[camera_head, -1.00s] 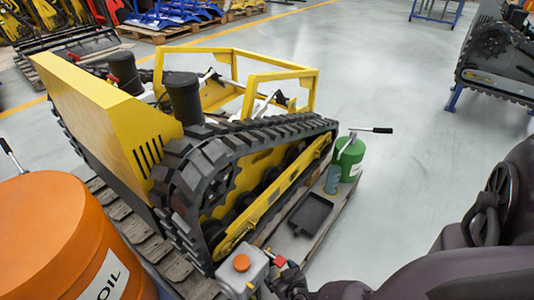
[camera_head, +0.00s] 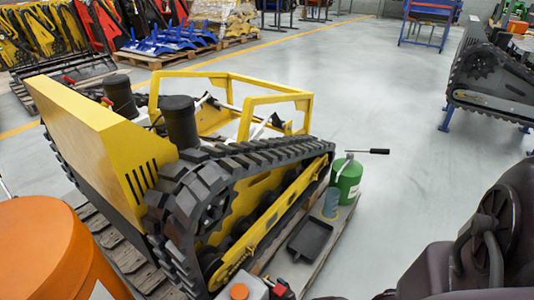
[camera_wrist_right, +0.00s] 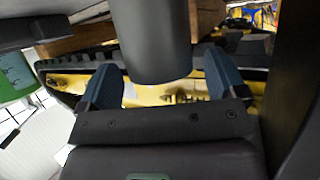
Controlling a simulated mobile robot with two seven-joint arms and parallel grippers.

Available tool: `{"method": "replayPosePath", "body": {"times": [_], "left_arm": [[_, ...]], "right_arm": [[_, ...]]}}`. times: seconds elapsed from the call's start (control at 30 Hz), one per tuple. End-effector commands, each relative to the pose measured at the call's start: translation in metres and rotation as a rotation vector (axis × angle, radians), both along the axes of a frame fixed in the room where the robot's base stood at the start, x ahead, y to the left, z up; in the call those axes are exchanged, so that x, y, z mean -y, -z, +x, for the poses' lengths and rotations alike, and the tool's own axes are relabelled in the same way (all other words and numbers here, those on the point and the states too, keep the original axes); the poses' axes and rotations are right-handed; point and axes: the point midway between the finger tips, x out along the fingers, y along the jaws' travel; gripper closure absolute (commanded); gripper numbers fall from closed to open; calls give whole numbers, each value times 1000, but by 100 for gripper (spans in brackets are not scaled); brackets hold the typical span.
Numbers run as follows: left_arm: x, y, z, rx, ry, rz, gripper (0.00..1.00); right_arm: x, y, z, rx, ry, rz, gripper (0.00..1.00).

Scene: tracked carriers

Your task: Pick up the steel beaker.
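The steel beaker (camera_head: 331,202) stands upright, blue-grey, on the pallet edge beside the track, just left of a green canister (camera_head: 348,180). The right wrist view appears upside down. There a dark grey cylinder, which looks like the beaker (camera_wrist_right: 152,40), fills the top centre. My right gripper (camera_wrist_right: 162,72) is open, its two blue fingers spread on either side of the cylinder in the picture. I see gaps on both sides, and cannot tell whether it is between the fingers or beyond them. My left gripper is not in view.
The yellow tracked carrier (camera_head: 265,205) stands on the pallet left of the beaker. A black tray (camera_head: 310,238) lies in front of the beaker. A jug with an orange cap (camera_head: 239,291) is at the bottom. An orange drum (camera_head: 45,250) stands at left. Right of the canister is clear floor.

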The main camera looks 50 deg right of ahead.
Motion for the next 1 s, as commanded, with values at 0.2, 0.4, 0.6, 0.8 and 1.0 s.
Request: {"method": "replayPosePath", "body": {"times": [0.2, 0.4, 0.6, 0.8, 1.0], "left_arm": [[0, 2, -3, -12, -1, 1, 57], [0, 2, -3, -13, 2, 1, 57], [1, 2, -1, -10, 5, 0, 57], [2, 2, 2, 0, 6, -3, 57], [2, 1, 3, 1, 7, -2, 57]], "right_arm": [[0, 0, 0, 0, 0, 0, 43], [0, 0, 0, 0, 0, 0, 74], [0, 0, 0, 1, 0, 0, 92], [0, -1, 0, 1, 0, 0, 92], [0, -3, 0, 2, 0, -1, 92]]}}
